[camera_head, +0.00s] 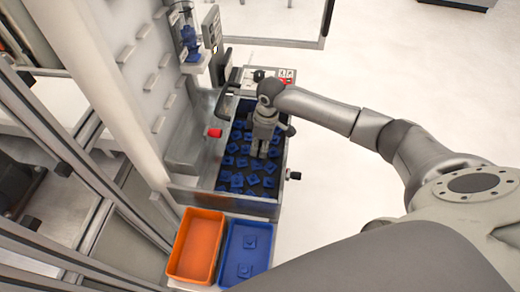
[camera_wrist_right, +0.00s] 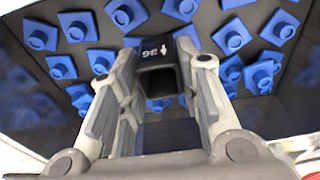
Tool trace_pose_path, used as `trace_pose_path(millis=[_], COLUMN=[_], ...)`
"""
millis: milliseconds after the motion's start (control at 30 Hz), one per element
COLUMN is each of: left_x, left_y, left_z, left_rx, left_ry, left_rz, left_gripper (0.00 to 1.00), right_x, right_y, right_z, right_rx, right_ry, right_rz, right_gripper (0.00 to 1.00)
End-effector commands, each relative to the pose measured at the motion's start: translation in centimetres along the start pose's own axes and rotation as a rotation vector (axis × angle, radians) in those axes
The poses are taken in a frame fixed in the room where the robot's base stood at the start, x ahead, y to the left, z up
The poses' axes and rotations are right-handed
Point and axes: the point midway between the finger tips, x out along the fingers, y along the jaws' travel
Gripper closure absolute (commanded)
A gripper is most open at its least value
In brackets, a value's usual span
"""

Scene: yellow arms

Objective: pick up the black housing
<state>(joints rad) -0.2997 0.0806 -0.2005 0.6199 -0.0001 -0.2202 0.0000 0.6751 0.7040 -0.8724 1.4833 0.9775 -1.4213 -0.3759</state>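My right gripper (camera_head: 260,153) points down into a grey bin (camera_head: 240,205) that holds many blue square parts. In the right wrist view its two grey fingers (camera_wrist_right: 158,60) stand apart. A black box-shaped piece with white marks (camera_wrist_right: 157,78), which looks like the black housing, shows between the fingertips. I cannot tell whether the fingers press on it. It is not distinguishable in the head view. Blue parts with raised rings (camera_wrist_right: 232,38) lie scattered beyond the fingertips. My left gripper is not in view.
An orange tray (camera_head: 195,250) looks empty, and a blue tray (camera_head: 263,256) beside it holds a few blue parts. The bin's walls stand close around my gripper. A white machine panel (camera_head: 130,85) rises at the left; pale floor lies clear at the right.

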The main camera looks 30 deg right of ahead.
Motion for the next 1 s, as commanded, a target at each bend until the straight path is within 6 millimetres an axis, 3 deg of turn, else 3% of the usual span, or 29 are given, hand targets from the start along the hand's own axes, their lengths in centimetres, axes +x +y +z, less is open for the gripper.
trace_pose_path(millis=[100,367,567,733,1000], left_x=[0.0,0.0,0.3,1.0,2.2], left_y=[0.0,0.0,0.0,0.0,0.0], left_z=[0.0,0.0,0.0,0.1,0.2], left_rx=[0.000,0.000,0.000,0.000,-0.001], left_ry=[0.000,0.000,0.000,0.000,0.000], left_rz=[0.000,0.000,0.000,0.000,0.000], left_gripper=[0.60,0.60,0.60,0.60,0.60], right_x=[0.0,-0.1,-1.4,-4.3,-10.8], right_y=[0.0,0.0,0.1,0.1,0.1], right_z=[0.0,0.0,-0.2,-0.6,-1.4], right_rx=[0.000,0.000,0.000,-0.001,-0.002], right_ry=[0.000,0.001,0.002,0.005,0.004], right_rz=[0.000,0.000,0.001,0.004,0.004], right_gripper=[0.86,0.86,0.86,0.86,0.86])
